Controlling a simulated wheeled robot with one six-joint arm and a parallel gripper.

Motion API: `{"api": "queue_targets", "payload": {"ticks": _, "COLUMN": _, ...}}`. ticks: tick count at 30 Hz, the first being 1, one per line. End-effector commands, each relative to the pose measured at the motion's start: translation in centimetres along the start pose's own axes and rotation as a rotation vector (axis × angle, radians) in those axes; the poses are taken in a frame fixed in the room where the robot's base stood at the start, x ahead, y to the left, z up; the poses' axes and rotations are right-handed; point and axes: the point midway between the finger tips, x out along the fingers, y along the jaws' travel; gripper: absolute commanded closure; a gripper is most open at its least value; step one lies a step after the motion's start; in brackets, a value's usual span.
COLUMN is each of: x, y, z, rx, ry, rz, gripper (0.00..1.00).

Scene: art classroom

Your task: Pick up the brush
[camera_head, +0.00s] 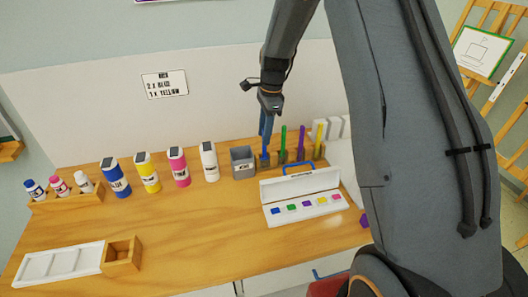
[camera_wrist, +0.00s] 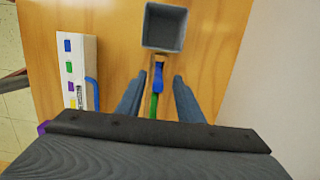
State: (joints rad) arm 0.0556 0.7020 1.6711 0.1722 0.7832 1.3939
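Several upright brushes stand in a row of small wooden holders along the back of the table: a blue brush (camera_head: 265,150), a green brush (camera_head: 283,142), a purple brush (camera_head: 301,145) and a yellow brush (camera_head: 319,140). My gripper (camera_head: 267,122) points down at the blue brush, at the left end of the row. In the wrist view my gripper (camera_wrist: 157,97) has its two fingers apart. The blue brush (camera_wrist: 158,76) and the green brush (camera_wrist: 154,106) appear in line between them, with visible gaps on both sides. The lower brush parts are partly hidden.
A grey square cup (camera_head: 242,171) stands just left of the blue brush. An open white paint box (camera_head: 303,208) lies in front of the row. Several paint bottles, including a white one (camera_head: 209,163), stand further left. The table's middle (camera_head: 195,225) is clear.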

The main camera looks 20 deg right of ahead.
Motion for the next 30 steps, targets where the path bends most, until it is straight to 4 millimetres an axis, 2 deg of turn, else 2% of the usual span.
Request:
{"api": "queue_targets", "payload": {"ticks": 10, "x": 4.0, "y": 0.4, "z": 0.1, "rx": -0.002, "ry": 0.001, "rz": 0.002, "gripper": 0.66}}
{"api": "queue_targets", "payload": {"ticks": 20, "x": 4.6, "y": 0.3, "z": 0.1, "rx": -0.002, "ry": 0.0, "rz": -0.001, "gripper": 0.66}}
{"api": "queue_targets", "payload": {"ticks": 26, "x": 4.6, "y": 0.3, "z": 0.1, "rx": -0.002, "ry": 0.0, "rz": 0.0, "gripper": 0.98}}
{"api": "queue_targets", "payload": {"ticks": 30, "x": 4.6, "y": 0.3, "z": 0.1, "rx": -0.002, "ry": 0.0, "rz": -0.001, "gripper": 1.0}}
